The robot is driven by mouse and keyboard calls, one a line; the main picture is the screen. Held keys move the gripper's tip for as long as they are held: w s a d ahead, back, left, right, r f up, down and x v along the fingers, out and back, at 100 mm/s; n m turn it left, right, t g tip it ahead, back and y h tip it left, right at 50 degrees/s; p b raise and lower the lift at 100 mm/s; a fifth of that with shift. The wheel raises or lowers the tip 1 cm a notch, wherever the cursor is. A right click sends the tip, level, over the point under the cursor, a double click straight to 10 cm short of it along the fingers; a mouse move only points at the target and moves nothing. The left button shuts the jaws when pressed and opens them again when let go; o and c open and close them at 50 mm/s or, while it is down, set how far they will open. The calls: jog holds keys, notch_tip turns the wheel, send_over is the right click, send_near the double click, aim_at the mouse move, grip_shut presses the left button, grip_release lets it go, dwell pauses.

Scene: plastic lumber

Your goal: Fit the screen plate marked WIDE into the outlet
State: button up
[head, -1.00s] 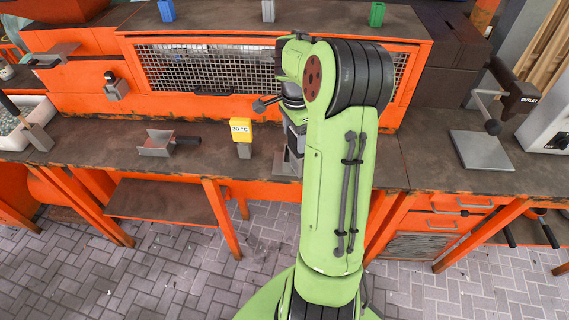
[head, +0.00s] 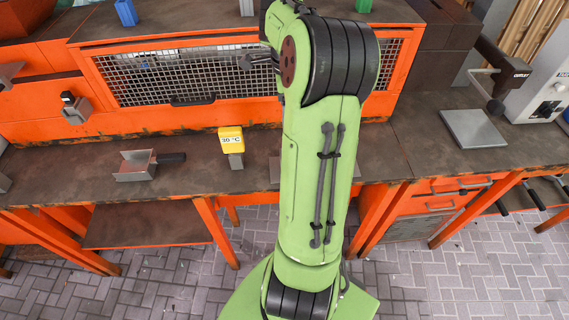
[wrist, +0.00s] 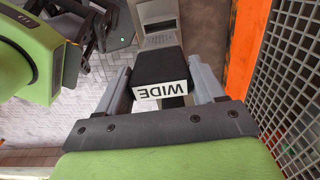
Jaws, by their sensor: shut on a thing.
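The screen plate marked WIDE shows in the wrist view: a black grip block (wrist: 160,68) with a white label reading WIDE, upside down in the picture, and a grey slotted part (wrist: 158,32) beyond it. My gripper (wrist: 164,78) is shut on the black block, one grey finger on each side.
A flat grey plate (head: 473,129) lies on the bench below the outlet. A yellow 30 °C tag block (head: 231,140) and a grey scoop (head: 137,165) stand on the bench at left. An orange mesh-fronted unit (head: 170,75) is behind my arm. The paved floor in front is clear.

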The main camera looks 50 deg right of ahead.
notch_tip(320, 180, down, 10)
jog(key=b, duration=0.1)
jog(key=shift+w+r+b, duration=0.2)
jog(key=shift+w+b, duration=0.1)
jog(key=shift+f, duration=0.15)
jog(key=o, duration=1.5)
